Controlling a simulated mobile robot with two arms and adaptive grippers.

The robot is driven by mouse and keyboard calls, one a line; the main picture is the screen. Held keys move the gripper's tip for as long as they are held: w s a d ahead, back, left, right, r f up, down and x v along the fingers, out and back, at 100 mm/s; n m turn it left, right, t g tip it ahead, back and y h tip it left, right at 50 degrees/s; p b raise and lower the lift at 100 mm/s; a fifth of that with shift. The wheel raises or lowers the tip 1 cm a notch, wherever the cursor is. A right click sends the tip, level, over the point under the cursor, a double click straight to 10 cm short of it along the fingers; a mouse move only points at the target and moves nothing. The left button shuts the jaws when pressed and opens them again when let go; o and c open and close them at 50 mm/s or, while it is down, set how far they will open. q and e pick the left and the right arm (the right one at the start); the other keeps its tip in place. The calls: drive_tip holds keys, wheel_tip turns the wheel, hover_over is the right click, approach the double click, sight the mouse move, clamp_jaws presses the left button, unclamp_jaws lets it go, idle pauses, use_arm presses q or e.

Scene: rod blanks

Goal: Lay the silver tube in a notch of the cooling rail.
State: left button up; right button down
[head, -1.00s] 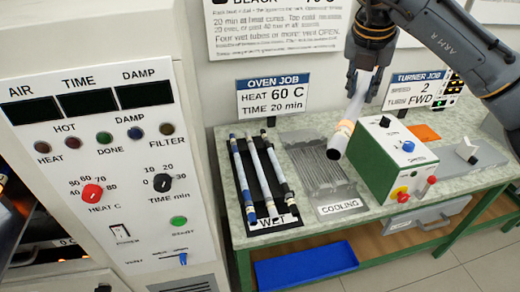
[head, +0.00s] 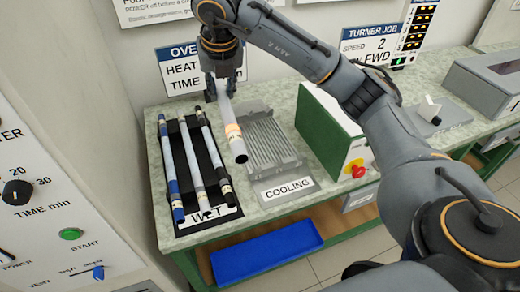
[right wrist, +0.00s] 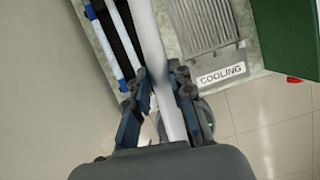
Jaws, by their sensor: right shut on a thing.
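The silver tube (head: 231,128) has a pale band and a dark open end. My right gripper (head: 217,92) is shut on its far end and holds it above the bench, tilted with the dark end toward me. In the head view it hangs between the wet rack and the cooling rail (head: 270,147), over the rail's left edge. The right wrist view shows the silver tube (right wrist: 157,60) between the fingers (right wrist: 167,95) and the rail (right wrist: 208,30) to its right. The rail is a grey grooved plate with no tube on it. My left gripper is not in view.
A black wet rack (head: 207,216) at left holds several blue, white and dark-ended tubes. The green turner box (head: 325,135) stands right of the rail. A blue bin (head: 267,252) is below the bench. The oven panel (head: 50,200) is at far left.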

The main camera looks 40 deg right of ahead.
drive_tip(key=s+d+f+n+b, duration=0.1)
drive_tip(key=d+f+b, duration=0.1)
drive_tip(key=f, duration=0.4)
drive_tip(key=s+d+f+b, duration=0.1)
drive_tip(key=s+f+b, duration=0.15)
drive_tip(key=f, duration=0.35)
drive_tip(key=w+d+f, duration=0.2)
drive_tip(key=d+f, duration=0.2)
drive_tip(key=w+d+f+p, duration=0.1)
drive_tip(key=w+d+f, duration=0.2)
drive_tip(key=d+f, duration=0.1)
drive_tip(key=w+d+f+p, duration=0.1)
drive_tip(key=w+d+f, duration=0.2)
drive_tip(key=d+f, duration=0.1)
drive_tip(key=shift+d+f, duration=0.15)
drive_tip(key=shift+f, duration=0.25)
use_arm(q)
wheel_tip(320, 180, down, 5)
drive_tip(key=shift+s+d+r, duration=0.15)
